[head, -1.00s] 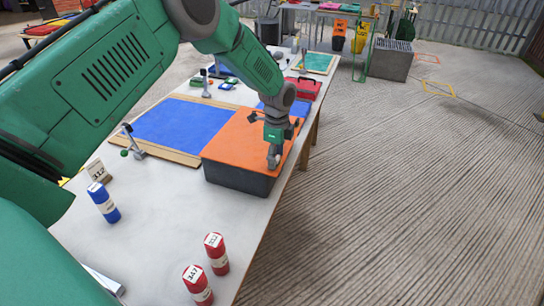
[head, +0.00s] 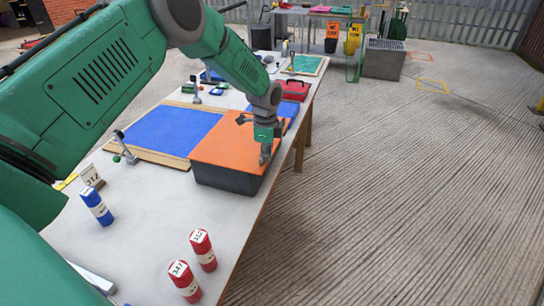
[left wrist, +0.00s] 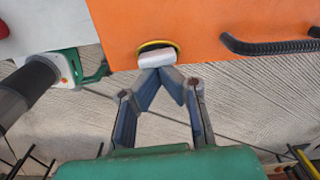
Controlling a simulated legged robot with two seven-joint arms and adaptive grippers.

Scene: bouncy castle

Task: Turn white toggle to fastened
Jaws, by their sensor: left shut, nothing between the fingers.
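The white toggle (left wrist: 156,58) sits at the edge of an orange panel, in front of a yellow ring (left wrist: 150,44), in the left wrist view. In the head view the orange panel (head: 232,142) is the top of a dark grey box (head: 225,178) on the table. My left gripper (left wrist: 165,72) is shut, with its fingertips together right at the toggle's near edge and nothing between them. Whether they touch it I cannot tell. In the head view my left gripper (head: 265,158) points down at the box's right edge and hides the toggle. My right gripper is not in view.
A black handle (left wrist: 268,46) stands on the orange panel. On the table are a blue panel (head: 172,130), red cylinders (head: 203,250), a blue cylinder (head: 97,207) and a red case (head: 292,89). Open concrete floor lies right of the table.

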